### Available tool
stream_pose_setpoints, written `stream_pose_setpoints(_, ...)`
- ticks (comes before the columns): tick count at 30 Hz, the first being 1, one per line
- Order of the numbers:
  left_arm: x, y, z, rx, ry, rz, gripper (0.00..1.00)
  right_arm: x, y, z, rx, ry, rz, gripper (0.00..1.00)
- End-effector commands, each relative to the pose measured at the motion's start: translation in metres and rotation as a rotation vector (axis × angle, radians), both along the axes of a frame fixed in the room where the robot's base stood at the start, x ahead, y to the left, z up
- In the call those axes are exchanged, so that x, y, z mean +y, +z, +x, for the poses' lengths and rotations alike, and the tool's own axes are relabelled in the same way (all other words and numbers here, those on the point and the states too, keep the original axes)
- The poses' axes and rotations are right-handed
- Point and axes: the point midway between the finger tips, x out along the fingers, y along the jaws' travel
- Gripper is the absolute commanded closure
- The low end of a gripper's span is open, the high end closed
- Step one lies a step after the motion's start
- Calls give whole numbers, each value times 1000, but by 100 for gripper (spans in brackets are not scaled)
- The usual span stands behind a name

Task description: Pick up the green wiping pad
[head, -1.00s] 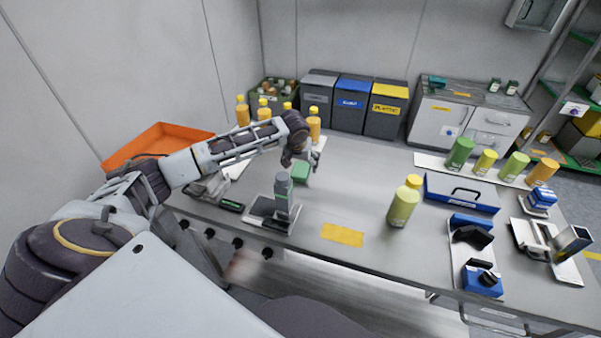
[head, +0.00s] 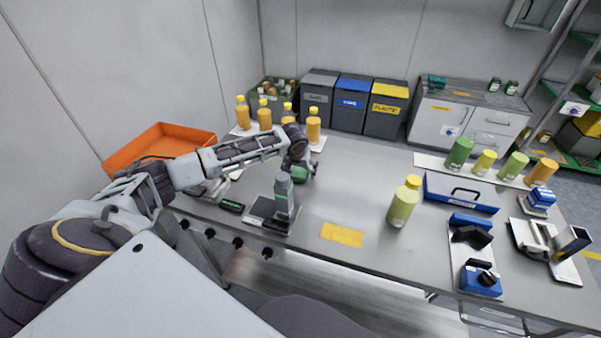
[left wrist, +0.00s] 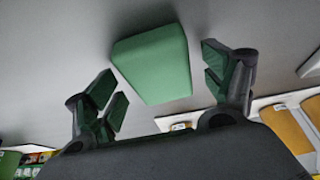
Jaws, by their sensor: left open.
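The green wiping pad (head: 301,173) lies on the table behind the grey device, partly hidden by my left gripper (head: 300,168) in the head view. In the left wrist view the pad (left wrist: 152,64) is a green block between and just beyond the fingertips. My left gripper (left wrist: 160,85) is open and empty, with a finger on each side of the pad and a visible gap at both sides. The exact height of the fingers over the table cannot be told. My right gripper is not in view.
A grey device (head: 284,196) stands close in front of the pad. Orange bottles (head: 313,124) stand behind the gripper on a white mat. A yellow-green bottle (head: 403,203) stands to the right. An orange tray (head: 160,148) is at the left. The table between is clear.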

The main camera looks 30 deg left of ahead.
Motion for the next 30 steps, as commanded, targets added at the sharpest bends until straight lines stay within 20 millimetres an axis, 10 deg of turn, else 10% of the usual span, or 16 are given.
stream_pose_setpoints(11,0,0,0,0,0,0,17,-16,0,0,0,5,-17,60)
stream_pose_setpoints(23,0,0,0,0,0,1,66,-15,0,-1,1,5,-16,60)
stream_pose_setpoints(30,0,1,0,0,0,0,66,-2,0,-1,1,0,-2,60)
